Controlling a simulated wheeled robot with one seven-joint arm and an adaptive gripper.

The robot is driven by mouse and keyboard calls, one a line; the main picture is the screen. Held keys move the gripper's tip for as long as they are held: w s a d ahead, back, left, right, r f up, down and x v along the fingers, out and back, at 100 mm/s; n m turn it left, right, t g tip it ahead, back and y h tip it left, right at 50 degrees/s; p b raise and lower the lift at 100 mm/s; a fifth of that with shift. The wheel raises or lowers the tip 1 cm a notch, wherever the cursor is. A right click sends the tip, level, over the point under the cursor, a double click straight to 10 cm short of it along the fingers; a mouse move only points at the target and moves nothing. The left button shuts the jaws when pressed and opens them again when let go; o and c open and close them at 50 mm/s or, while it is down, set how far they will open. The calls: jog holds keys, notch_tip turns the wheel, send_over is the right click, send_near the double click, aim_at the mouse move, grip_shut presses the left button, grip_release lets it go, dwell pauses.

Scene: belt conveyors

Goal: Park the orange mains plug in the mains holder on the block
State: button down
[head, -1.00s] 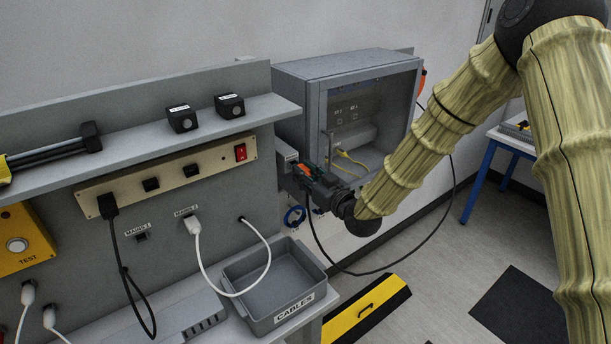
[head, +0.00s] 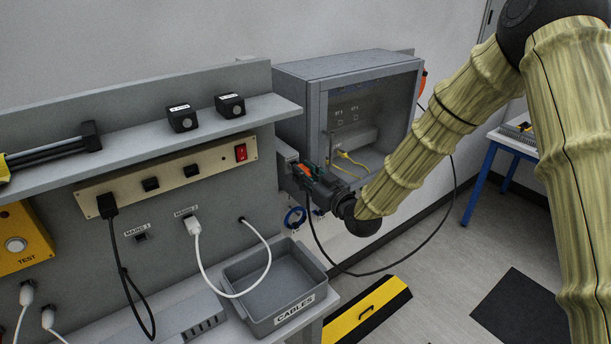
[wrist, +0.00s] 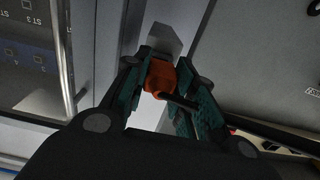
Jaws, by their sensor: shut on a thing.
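The orange mains plug (wrist: 160,78) is held between the teal-padded fingers of my gripper (wrist: 165,95) in the wrist view. A dark cable runs from it down and to the right. In the head view my gripper (head: 303,173) is beside the right end of the bench panel, with a bit of orange at its fingers. A grey block (wrist: 166,42) is just beyond the plug in the wrist view. In the head view the block (head: 286,158) is partly hidden behind the gripper. The holder opening is hidden, and I cannot tell whether the plug touches it.
A grey cabinet (head: 305,105) with an open front stands right behind my gripper. The cable loops over the floor. A grey CABLES tray (head: 285,312) sits on the bench, with a yellow-black floor piece (head: 370,312) beside it.

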jog(key=shift+w+a, duration=0.35)
jog(key=shift+w, duration=0.1)
dwell(0.9)
jog(key=c, duration=1.1)
grip_release()
